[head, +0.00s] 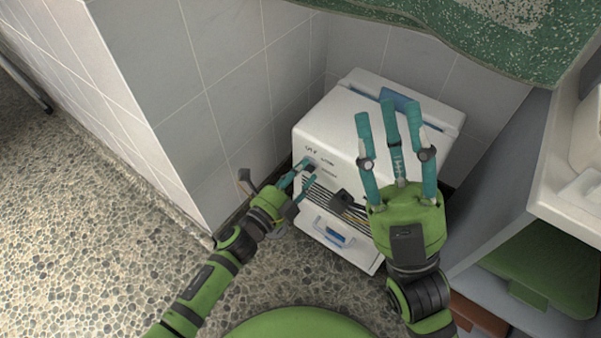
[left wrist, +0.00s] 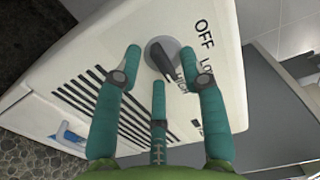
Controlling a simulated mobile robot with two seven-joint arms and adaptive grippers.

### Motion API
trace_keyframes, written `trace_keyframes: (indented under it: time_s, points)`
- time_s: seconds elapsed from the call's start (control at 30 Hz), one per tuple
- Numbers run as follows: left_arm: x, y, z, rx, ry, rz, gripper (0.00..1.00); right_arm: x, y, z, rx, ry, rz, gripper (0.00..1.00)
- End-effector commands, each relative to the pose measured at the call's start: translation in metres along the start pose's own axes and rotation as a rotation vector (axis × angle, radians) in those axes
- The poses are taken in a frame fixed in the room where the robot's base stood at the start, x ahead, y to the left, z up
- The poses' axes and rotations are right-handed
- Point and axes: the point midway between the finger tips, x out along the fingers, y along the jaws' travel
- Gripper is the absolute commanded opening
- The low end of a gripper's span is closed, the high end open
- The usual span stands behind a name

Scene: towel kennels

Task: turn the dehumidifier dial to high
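The white dehumidifier (head: 345,120) stands in the tiled corner. Its round grey dial (left wrist: 160,58) with a dark pointer bar is on the front panel, beside the printed labels OFF, LOW and a partly covered HIGH. The pointer slants toward the lower right in the left wrist view, toward the HIGH lettering. My left gripper (left wrist: 160,62) has its three fingers spread around the dial, two on opposite sides and one below; contact is unclear. It also shows at the panel in the head view (head: 302,178). My right gripper (head: 389,115) is open and empty, raised in front of the dehumidifier.
A tiled wall (head: 170,100) stands left of the dehumidifier. A grey shelf unit (head: 530,160) with a green bin (head: 550,265) is close on the right. A green towel (head: 500,30) hangs above.

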Motion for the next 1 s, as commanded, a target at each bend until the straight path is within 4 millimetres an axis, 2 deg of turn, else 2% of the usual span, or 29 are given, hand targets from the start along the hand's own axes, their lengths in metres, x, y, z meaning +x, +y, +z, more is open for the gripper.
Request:
trace_keyframes:
  time_s: [0.13,0.23,0.6,0.7,0.83,1.0]
  points:
    - [-0.003,0.0,0.0,-0.001,0.0,0.0,0.41,0.001,0.001,-0.003,0.0,0.008,0.005,0.4]
    - [-0.014,0.001,0.0,-0.001,0.0,0.001,0.41,0.001,0.001,-0.002,0.0,0.006,0.004,0.4]
    - [-0.09,0.001,0.0,0.0,0.0,0.003,0.41,0.0,0.0,-0.001,0.0,0.002,0.001,0.4]
    - [-0.105,0.001,0.0,-0.001,0.0,0.002,0.41,0.0,0.0,-0.001,0.0,0.002,0.001,0.4]
    - [-0.117,0.0,0.0,-0.001,0.0,0.001,0.41,0.0,0.0,-0.001,0.0,0.002,0.0,0.4]
    - [-0.121,0.0,0.0,0.0,0.0,0.0,0.41,0.0,0.0,-0.001,0.0,0.002,0.0,0.4]
